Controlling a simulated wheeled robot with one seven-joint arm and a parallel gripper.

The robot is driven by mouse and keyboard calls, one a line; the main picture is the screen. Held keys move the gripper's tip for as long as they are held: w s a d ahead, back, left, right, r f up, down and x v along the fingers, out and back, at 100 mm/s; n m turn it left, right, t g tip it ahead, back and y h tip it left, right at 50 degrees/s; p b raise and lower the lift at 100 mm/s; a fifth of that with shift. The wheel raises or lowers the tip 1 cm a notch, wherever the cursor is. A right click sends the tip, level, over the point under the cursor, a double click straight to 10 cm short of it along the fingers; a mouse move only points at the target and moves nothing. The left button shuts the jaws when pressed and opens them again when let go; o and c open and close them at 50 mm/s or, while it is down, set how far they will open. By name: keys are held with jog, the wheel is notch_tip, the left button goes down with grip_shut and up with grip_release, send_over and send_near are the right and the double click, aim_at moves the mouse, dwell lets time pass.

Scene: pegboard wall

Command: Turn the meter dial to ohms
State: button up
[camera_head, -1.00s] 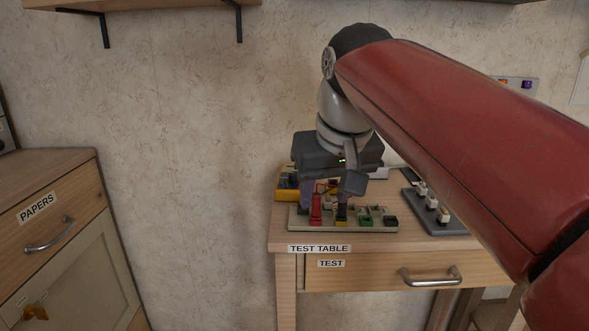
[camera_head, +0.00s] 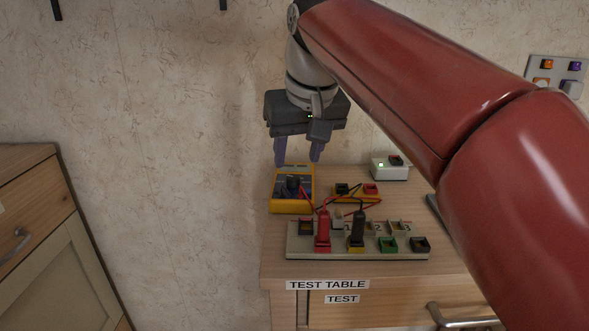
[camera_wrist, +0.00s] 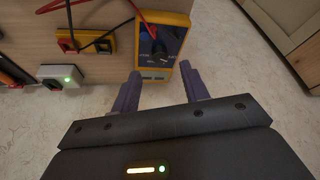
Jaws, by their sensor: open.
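The yellow meter (camera_head: 308,206) with a blue face lies at the back left of the test table. A dark round knob, seemingly the dial (camera_head: 292,184), stands on its face; its marks are too small to read. In the wrist view the meter (camera_wrist: 183,22) lies just beyond the fingertips, and a dark part on its face is partly crossed by a lead. My gripper (camera_head: 298,161) is open and empty, its two fingers pointing down above the far end of the meter.
A pale socket board (camera_head: 300,248) holds an upright red probe (camera_head: 322,232) and black probe (camera_head: 358,230) in front of the meter. A white box (camera_head: 388,172) with a green light stands behind. The wall is close behind.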

aim_at(293, 178)
jog(key=x, duration=0.5)
jog(key=shift+b, duration=0.3)
jog(key=shift+s, duration=0.1)
jog(key=shift+c, duration=0.2)
grip_shut()
